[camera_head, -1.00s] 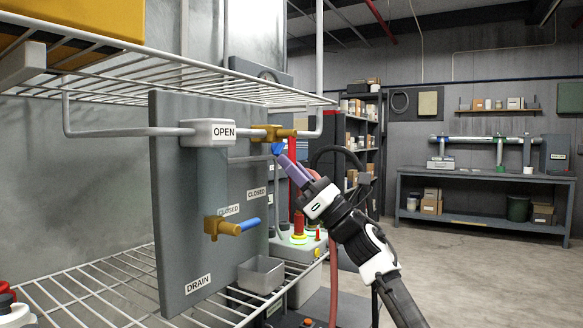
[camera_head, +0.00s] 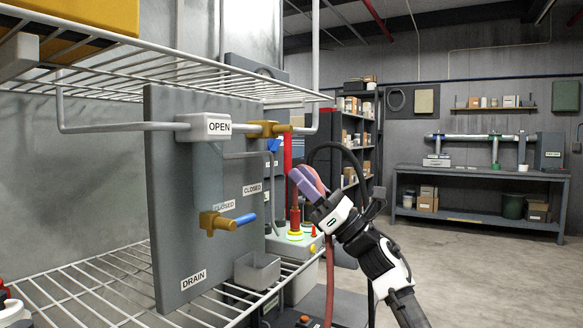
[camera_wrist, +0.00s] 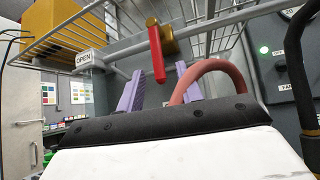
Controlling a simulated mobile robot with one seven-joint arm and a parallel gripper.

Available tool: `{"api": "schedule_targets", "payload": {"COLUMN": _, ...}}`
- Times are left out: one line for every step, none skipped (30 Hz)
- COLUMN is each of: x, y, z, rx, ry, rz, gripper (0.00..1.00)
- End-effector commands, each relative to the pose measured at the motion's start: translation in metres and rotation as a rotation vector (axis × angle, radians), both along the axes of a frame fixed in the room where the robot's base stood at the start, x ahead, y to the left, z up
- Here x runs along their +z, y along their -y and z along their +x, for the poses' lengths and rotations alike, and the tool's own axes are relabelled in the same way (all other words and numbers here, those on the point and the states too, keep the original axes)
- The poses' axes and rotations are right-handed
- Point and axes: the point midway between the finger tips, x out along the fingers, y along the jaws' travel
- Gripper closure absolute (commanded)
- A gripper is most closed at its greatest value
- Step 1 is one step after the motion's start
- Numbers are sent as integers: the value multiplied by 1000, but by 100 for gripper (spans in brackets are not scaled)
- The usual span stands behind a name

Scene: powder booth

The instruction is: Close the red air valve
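The red valve handle (camera_head: 287,155) hangs down from the upper brass valve body (camera_head: 268,129), on the pipe right of the OPEN label. In the wrist view the handle (camera_wrist: 157,55) hangs from its brass body (camera_wrist: 153,22), tilted slightly, its lower end showing between my fingertips in the picture. My gripper (camera_head: 300,180) is below and right of the handle in the head view. In the wrist view my gripper (camera_wrist: 158,78) has its purple fingers spread, with nothing held. The handle looks ahead of the fingertips; the exact gap cannot be told.
A lower brass valve (camera_head: 212,222) with a blue handle (camera_head: 245,219) sits on the grey panel (camera_head: 175,180). A wire shelf (camera_head: 190,75) runs above. A red hose (camera_wrist: 213,68) curves close beside my right finger. Open floor lies right.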

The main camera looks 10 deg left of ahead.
Motion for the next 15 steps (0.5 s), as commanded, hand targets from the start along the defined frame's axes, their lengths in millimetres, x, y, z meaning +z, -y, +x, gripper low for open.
{"api": "schedule_targets", "payload": {"x": -11, "y": 10, "z": -1, "rx": -2, "ry": 0, "rz": 2, "gripper": 64}}
{"api": "schedule_targets", "payload": {"x": -16, "y": 16, "z": -1, "rx": -3, "ry": -1, "rz": 3, "gripper": 64}}
{"api": "schedule_targets", "payload": {"x": -22, "y": 22, "z": -2, "rx": -3, "ry": -1, "rz": 3, "gripper": 64}}
{"api": "schedule_targets", "payload": {"x": -27, "y": 27, "z": -2, "rx": -3, "ry": -1, "rz": 3, "gripper": 64}}
{"api": "schedule_targets", "payload": {"x": -31, "y": 31, "z": -3, "rx": -3, "ry": -1, "rz": 3, "gripper": 64}}
{"api": "schedule_targets", "payload": {"x": -37, "y": 37, "z": -3, "rx": -3, "ry": 0, "rz": 3, "gripper": 64}}
{"api": "schedule_targets", "payload": {"x": -41, "y": 41, "z": -4, "rx": -3, "ry": -1, "rz": 2, "gripper": 64}}
{"api": "schedule_targets", "payload": {"x": -45, "y": 45, "z": -5, "rx": -2, "ry": 0, "rz": 2, "gripper": 64}}
{"api": "schedule_targets", "payload": {"x": -49, "y": 49, "z": -5, "rx": -2, "ry": 0, "rz": 2, "gripper": 64}}
{"api": "schedule_targets", "payload": {"x": -52, "y": 52, "z": -5, "rx": -1, "ry": 0, "rz": 2, "gripper": 64}}
{"api": "schedule_targets", "payload": {"x": -54, "y": 54, "z": -6, "rx": -2, "ry": 1, "rz": 1, "gripper": 64}}
{"api": "schedule_targets", "payload": {"x": -57, "y": 57, "z": -6, "rx": -2, "ry": 1, "rz": 1, "gripper": 64}}
{"api": "schedule_targets", "payload": {"x": -58, "y": 59, "z": -6, "rx": -2, "ry": 1, "rz": 1, "gripper": 64}}
{"api": "schedule_targets", "payload": {"x": -60, "y": 61, "z": -7, "rx": -2, "ry": 1, "rz": 1, "gripper": 64}}
{"api": "schedule_targets", "payload": {"x": -61, "y": 62, "z": -7, "rx": -1, "ry": 1, "rz": 1, "gripper": 64}}
